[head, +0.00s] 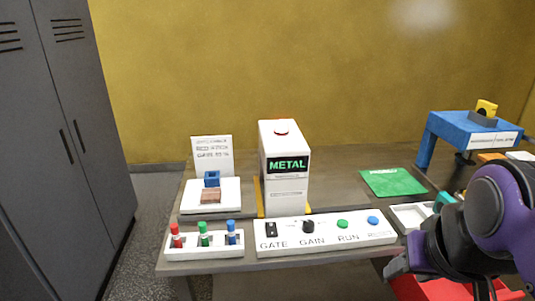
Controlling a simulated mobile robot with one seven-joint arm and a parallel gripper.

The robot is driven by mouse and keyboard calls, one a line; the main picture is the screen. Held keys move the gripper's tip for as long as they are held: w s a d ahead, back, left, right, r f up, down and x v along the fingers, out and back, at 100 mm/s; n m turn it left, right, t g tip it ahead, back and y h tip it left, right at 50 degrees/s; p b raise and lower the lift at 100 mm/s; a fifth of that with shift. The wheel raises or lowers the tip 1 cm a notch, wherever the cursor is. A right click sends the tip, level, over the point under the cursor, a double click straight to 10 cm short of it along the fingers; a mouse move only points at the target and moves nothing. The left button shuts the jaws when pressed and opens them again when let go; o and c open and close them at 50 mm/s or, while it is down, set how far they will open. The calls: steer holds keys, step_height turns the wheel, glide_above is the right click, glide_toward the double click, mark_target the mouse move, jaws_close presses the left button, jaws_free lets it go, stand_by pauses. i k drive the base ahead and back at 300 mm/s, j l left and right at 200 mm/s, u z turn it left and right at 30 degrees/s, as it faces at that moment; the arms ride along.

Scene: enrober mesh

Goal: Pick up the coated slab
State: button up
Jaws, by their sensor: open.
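A small brown slab (210,196), which looks like the coated slab, lies on a white plate (229,205) at the left of the table. A blue block (212,178) stands just behind it. My gripper (437,279) hangs at the lower right, at the table's front edge, far to the right of the slab. It is open, and I see nothing between its fingers. My dark and purple arm hides part of the table's right end.
A white box reading METAL (288,193) stands right of the plate. A control panel (325,234) and a rack of red, green and blue pegs (204,254) line the front edge. A green mat (393,182), a blue stand (459,129) and a red bin (416,289) are at right.

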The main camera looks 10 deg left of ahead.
mark_target(210, 196)
steer(key=u, duration=1.15)
steer(key=z, duration=0.35)
steer(key=i+j+z, duration=0.1)
steer(key=j+z, duration=0.9)
steer(key=j, duration=1.4)
steer(key=i, duration=0.05)
